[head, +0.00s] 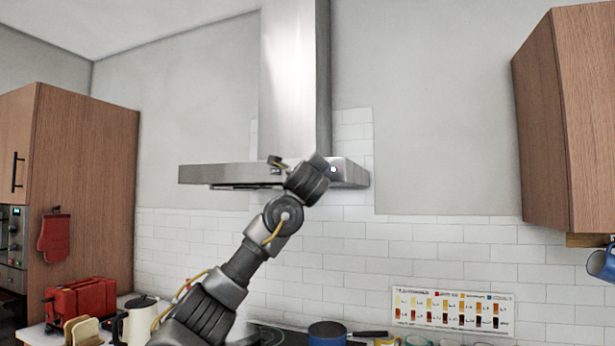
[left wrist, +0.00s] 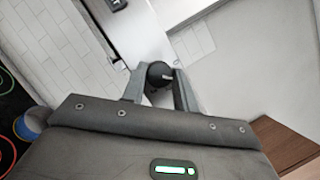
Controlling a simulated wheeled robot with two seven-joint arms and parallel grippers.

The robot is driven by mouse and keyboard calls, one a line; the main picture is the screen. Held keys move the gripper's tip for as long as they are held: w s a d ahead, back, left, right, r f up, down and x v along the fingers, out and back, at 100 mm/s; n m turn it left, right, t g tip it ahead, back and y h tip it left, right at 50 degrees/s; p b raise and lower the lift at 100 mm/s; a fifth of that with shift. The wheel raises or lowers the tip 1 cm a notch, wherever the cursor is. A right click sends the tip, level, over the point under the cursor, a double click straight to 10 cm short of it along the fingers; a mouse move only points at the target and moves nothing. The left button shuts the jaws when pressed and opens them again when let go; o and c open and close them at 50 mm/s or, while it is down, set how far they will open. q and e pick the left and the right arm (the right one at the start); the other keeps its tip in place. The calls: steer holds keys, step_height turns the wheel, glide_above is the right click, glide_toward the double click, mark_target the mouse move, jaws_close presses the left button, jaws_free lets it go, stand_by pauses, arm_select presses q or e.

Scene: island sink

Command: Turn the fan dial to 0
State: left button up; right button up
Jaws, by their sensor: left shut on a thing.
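The fan dial (left wrist: 158,70) is a round, dark knob on the front of the steel range hood (head: 220,173). In the left wrist view it sits between the two fingers of my left gripper (left wrist: 157,82), with a pale mark on its face. My left gripper is shut on the dial. In the head view my left gripper (head: 322,163) is up against the right part of the hood's front, and the dial is hidden behind it. My right gripper is in neither view.
A blue pan (head: 327,333) stands on the cooktop below. A red toaster (head: 82,300) and a kettle (head: 139,318) stand on the counter at left. A wooden wall cabinet (head: 570,120) hangs at right. The wall between hood and cabinet is clear.

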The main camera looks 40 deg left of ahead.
arm_select(q)
steer(key=shift+r+n+g+h+p, duration=0.2)
steer(key=shift+n+g, duration=0.6)
steer(key=shift+n, duration=1.35)
steer(key=shift+r+n+g+h+p, duration=0.15)
steer(key=shift+n+g, duration=0.65)
steer(key=shift+n, duration=1.35)
steer(key=shift+f, duration=0.1)
steer(key=o, duration=1)
steer(key=shift+c, duration=0.2)
